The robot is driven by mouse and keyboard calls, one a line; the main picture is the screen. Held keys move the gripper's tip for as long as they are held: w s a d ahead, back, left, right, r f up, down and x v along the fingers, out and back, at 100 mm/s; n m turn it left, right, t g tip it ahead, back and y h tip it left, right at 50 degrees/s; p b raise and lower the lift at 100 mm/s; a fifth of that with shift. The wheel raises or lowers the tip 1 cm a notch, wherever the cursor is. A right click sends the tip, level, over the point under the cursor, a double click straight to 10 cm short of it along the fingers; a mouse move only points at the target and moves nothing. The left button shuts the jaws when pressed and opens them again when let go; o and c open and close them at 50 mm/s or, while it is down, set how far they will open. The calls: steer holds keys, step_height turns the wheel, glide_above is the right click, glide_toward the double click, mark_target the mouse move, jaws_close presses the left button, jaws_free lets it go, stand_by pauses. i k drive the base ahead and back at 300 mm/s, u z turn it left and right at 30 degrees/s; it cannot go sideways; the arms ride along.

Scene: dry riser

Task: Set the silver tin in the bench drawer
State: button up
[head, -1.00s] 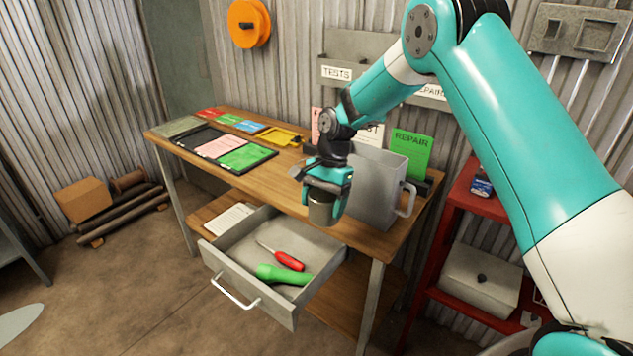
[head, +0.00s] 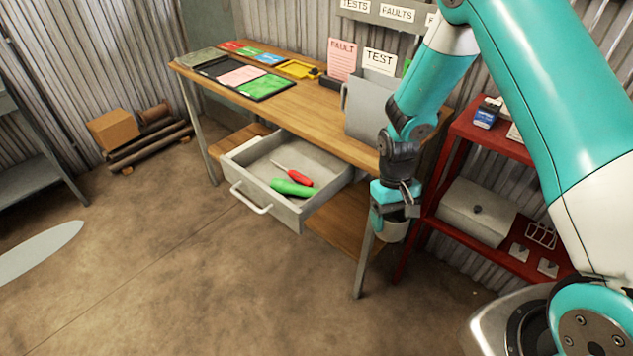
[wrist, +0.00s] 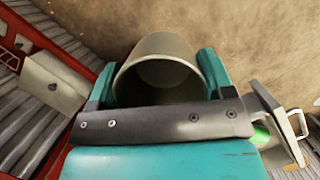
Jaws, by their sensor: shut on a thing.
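The silver tin (head: 388,231) is held in my gripper (head: 392,218), in front of the bench's right end and beside its front leg. In the wrist view the tin (wrist: 160,50) sits between the two teal fingers, its open mouth showing and its inside looking empty. The bench drawer (head: 255,198) is pulled open, to the left of my gripper. A red-handled screwdriver (head: 297,176) and a green torch-like thing (head: 290,188) lie in it. The tin is apart from the drawer. A corner of the drawer also shows in the wrist view (wrist: 272,105).
The wooden bench (head: 322,126) carries a grey bin (head: 368,108), cards and trays. A red shelf (head: 470,134) with a grey box (head: 475,212) stands right of my gripper. The floor before the drawer is clear.

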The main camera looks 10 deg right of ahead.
mark_target(258, 175)
steer(key=u, duration=1.05)
steer(key=i, duration=1.25)
steer(key=z, duration=0.55)
